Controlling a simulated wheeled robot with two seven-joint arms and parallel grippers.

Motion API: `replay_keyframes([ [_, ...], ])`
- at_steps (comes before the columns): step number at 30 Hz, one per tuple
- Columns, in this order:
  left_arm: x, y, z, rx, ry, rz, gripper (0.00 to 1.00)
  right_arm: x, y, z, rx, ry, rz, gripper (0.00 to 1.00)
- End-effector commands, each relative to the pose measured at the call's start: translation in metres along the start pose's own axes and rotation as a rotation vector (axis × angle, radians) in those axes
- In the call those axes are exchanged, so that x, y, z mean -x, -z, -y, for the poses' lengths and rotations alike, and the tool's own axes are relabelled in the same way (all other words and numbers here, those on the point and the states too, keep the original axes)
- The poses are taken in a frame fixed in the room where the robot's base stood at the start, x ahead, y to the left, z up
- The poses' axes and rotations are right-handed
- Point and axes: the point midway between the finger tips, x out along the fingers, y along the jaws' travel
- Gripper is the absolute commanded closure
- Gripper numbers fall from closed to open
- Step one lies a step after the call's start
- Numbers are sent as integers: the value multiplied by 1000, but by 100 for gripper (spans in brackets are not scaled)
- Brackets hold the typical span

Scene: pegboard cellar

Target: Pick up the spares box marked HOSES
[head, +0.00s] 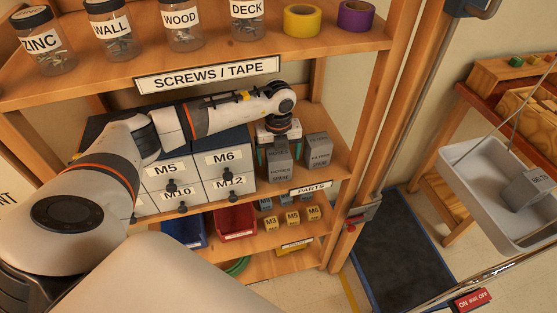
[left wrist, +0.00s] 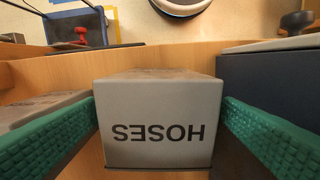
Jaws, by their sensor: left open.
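The grey spares box marked HOSES (head: 280,172) stands on the shelf, beside the drawer cabinet. In the left wrist view the HOSES box (left wrist: 160,105) fills the middle, its label upside down. My left gripper (head: 279,153) is at the box from above, jaws open. Its green pads show on either side of the box in the left wrist view (left wrist: 160,125), close to its sides; I cannot tell whether they touch. The gripper hides the upper part of the box in the head view. My right gripper is not in view.
A similar grey FILTERS box (head: 318,150) stands just right of HOSES. The drawer cabinet (head: 210,187) is close on the left. The SCREWS / TAPE shelf (head: 210,74) with jars overhangs my arm. A hanging white tray (head: 480,165) holds another grey box (head: 530,190).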

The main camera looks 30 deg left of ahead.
Motion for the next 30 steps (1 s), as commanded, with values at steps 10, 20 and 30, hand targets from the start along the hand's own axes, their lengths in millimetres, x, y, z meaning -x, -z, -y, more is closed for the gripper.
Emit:
replay_keyframes([
  [10,-29,1,-1,-1,0,0,13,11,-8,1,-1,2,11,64],
  [20,-28,1,-1,-1,0,0,45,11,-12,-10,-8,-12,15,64],
  [30,-27,1,-1,0,-1,0,64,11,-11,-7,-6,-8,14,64],
])
